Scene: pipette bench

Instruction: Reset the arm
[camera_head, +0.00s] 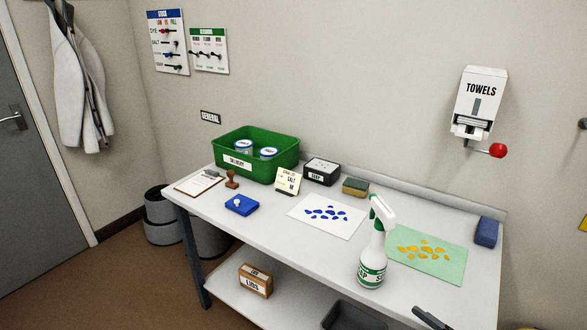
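A dark piece that looks like the tip of my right gripper (432,318) shows at the bottom edge, over the front right of the white bench (330,262). Most of it is cut off, so I cannot tell whether it is open or holds anything. It is apart from the spray bottle (374,250) standing upright to its upper left. My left gripper and arm are not in view.
A green bin (234,168) with white tubs stands at the back left. A black soap box (322,172), sponge (355,187), card (288,180), blue pad (241,205) and clipboard (200,184) are nearby. White (304,223) and green (448,269) sheets hold pieces. A towel dispenser (480,100) hangs behind.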

